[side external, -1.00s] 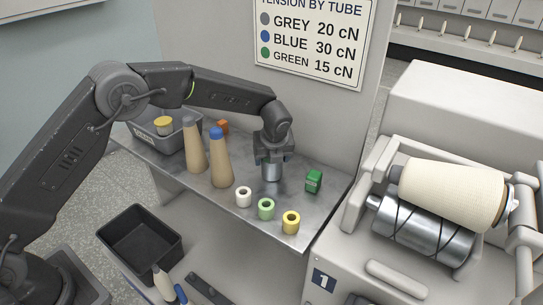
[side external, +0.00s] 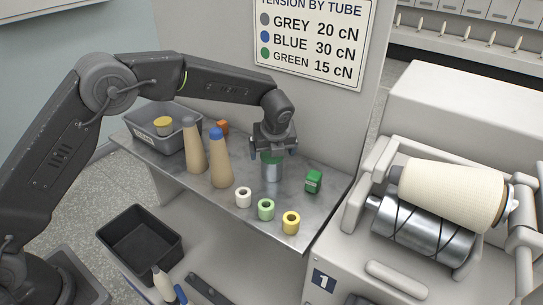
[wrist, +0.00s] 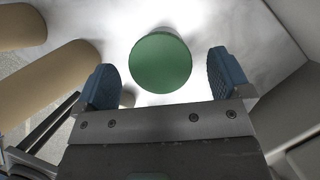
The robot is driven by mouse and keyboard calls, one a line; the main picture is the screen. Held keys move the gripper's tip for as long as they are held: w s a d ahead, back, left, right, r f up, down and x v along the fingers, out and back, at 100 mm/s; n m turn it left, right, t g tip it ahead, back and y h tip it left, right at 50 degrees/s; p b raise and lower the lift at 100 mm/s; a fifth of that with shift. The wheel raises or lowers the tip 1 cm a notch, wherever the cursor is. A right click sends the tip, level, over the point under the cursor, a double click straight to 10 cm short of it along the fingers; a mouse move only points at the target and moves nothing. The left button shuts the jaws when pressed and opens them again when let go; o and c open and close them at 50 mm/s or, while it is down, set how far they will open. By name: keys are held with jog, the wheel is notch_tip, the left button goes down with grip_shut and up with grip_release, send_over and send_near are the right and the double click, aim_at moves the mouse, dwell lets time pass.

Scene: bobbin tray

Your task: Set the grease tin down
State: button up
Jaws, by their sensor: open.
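The grease tin (side external: 272,172) is a silver cylinder with a green lid. It stands upright on the metal shelf (side external: 318,213), right of the two tan cones. In the wrist view its round green lid (wrist: 160,62) lies just beyond and between the blue finger pads. My gripper (side external: 273,151) is directly above the tin, pointing down. It is open, and in the wrist view (wrist: 165,80) clear gaps show between the lid and both pads. Part of the lid is hidden by the gripper in the side view.
Tan cones with a grey tip (side external: 194,150) and a blue tip (side external: 220,160) stand left of the tin. White (side external: 243,197), green (side external: 266,209) and yellow (side external: 291,223) bobbins stand in front. A green box (side external: 313,181) is to the right. A grey bin (side external: 144,134) is at the shelf's left end.

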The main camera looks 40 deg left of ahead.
jog(key=s+a+r+n+h, duration=0.1)
jog(key=s+r+n, duration=0.2)
jog(key=s+r, duration=0.35)
jog(key=s+a+r+n, duration=0.1)
jog(key=s+r+n, duration=0.25)
jog(key=r, duration=0.55)
jog(key=s+a+r+n+t+h, duration=0.1)
jog(key=s+a+r+n, duration=0.25)
jog(key=s+n, duration=0.55)
jog(key=s+a+f+n, duration=0.1)
jog(key=s+n, duration=0.4)
jog(key=s, duration=0.3)
jog(key=s+a+f+n+t+h, duration=0.1)
jog(key=s+n, duration=0.5)
jog(key=s, duration=0.3)
jog(key=shift+s+f, duration=0.15)
jog(key=shift+f, duration=0.15)
